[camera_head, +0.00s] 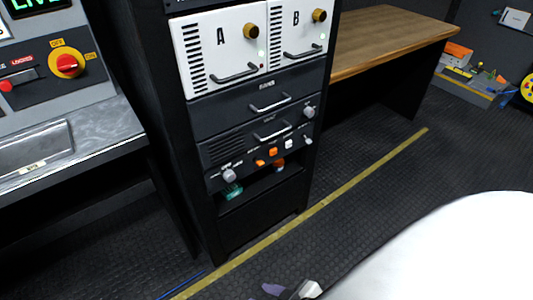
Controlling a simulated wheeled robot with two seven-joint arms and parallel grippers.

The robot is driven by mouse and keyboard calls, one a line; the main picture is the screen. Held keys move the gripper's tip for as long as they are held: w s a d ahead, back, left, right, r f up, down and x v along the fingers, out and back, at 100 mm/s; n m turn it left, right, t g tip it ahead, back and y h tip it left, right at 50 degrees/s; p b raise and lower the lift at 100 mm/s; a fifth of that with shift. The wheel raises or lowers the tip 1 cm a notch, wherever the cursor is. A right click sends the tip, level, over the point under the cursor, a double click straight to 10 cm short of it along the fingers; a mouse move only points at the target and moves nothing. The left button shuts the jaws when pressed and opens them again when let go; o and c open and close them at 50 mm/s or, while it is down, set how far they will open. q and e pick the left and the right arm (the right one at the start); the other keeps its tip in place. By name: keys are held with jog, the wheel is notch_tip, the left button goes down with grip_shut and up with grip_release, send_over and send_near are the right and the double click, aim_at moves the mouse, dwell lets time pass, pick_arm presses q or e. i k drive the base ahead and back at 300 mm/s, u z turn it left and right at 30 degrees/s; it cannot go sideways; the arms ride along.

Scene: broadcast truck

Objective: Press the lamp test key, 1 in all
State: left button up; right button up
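A black equipment rack stands in the middle of the head view. Its lower control panel (262,157) carries small keys: an orange key (272,152), another orange key (260,163) and a white key (288,146). Their labels are too small to read, so I cannot tell which is the lamp test key. A small pale and purple part at the bottom edge looks like the tip of my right gripper (292,290), low and well apart from the panel. Its opening is not clear. My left gripper is out of view.
White units A (220,50) and B (297,35) with handles sit above the panel. An open shelf (260,190) below holds small items. A grey console (60,130) with a red-yellow switch (67,65) is left, a wooden desk (400,32) right. Floor before the rack is clear.

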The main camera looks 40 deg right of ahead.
aim_at(288, 144)
jog(key=z, duration=1.3)
